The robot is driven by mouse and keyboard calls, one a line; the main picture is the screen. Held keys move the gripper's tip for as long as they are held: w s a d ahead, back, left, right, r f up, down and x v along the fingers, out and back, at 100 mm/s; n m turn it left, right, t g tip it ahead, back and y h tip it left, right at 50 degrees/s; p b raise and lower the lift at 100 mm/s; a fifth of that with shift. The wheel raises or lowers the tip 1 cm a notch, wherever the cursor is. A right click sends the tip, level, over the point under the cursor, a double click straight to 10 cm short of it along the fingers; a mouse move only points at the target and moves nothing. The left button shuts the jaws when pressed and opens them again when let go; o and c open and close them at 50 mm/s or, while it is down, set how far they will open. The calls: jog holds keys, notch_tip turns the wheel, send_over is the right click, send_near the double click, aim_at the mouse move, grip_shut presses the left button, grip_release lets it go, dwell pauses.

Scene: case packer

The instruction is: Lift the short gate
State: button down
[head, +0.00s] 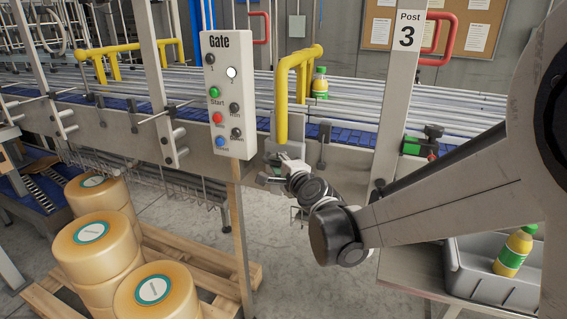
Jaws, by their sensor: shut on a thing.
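A yellow tubular gate (284,95), which looks like the short gate, stands at the near side of the conveyor, just right of the Gate panel. Its bent top bar reaches back over the conveyor and its near post hangs down at the front. My gripper (284,147) is at the lower end of that near post and is shut on it. The fingers are small in the head view, and their exact contact is partly hidden.
The Gate panel (229,95) with buttons stands close left of my gripper. The Post 3 column (395,95) stands to the right. Large yellowish rolls (98,245) sit on a pallet at lower left. A grey bin (468,283) holds a bottle (514,252) at lower right.

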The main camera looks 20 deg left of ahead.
notch_tip(320, 180, up, 19)
jog(key=p, duration=0.7)
jog(key=shift+w+r+p, duration=0.15)
jog(key=shift+p, duration=0.25)
jog(key=c, duration=1.8)
grip_release()
jog(key=shift+r, duration=0.15)
jog(key=shift+o, duration=0.4)
jog(key=shift+s, duration=0.2)
jog(key=v, duration=1.1)
jog(key=shift+s+d, duration=0.25)
jog(key=shift+s, duration=0.05)
